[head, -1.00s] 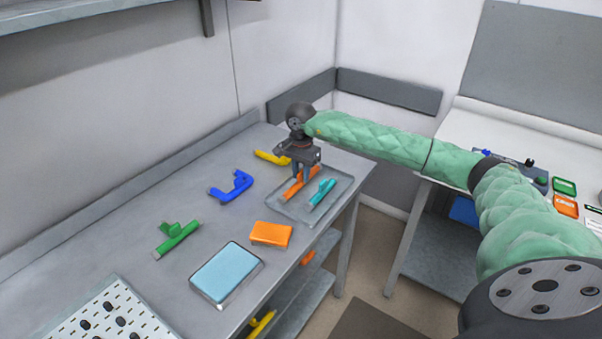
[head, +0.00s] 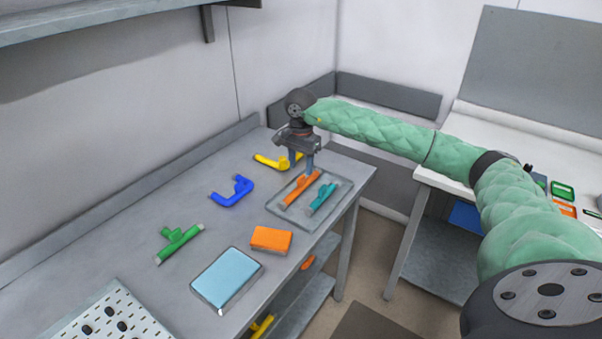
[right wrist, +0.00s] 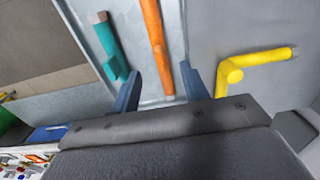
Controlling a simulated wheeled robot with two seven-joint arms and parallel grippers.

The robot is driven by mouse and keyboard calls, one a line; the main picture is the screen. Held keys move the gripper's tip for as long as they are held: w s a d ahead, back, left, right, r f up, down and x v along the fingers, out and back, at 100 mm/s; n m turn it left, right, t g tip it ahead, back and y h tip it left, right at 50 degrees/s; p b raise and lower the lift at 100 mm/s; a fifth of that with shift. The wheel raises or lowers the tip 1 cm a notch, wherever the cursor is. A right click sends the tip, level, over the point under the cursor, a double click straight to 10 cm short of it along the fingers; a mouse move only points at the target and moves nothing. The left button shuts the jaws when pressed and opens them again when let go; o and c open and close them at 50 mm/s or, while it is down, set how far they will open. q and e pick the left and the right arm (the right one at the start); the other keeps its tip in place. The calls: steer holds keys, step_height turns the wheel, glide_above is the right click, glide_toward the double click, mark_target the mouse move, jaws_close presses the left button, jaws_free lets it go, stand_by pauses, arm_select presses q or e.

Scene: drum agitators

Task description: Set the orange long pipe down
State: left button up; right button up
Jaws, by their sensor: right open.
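The orange long pipe (head: 301,188) lies in the grey tray (head: 285,216) near the far end of the bench, beside a teal pipe (head: 321,199). My right gripper (head: 303,166) is just above the far end of the orange pipe, with its fingers pointing down. In the right wrist view, the orange pipe (right wrist: 155,40) runs between the two spread blue fingers (right wrist: 165,82), apart from both. The right gripper is open and empty. My left gripper is not in view.
A yellow pipe (head: 277,162) lies just left of the tray. A blue pipe (head: 232,192), a green pipe (head: 179,243), an orange block (head: 271,238) and a light blue box (head: 226,279) lie nearer. A white pegboard (head: 108,317) is at the near left.

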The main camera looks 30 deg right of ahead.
mark_target(301, 177)
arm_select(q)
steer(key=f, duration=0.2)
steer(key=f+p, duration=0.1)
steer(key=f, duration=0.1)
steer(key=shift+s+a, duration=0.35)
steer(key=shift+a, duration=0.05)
arm_select(e)
step_height(301, 177, up, 6)
steer(key=shift+r, duration=0.25)
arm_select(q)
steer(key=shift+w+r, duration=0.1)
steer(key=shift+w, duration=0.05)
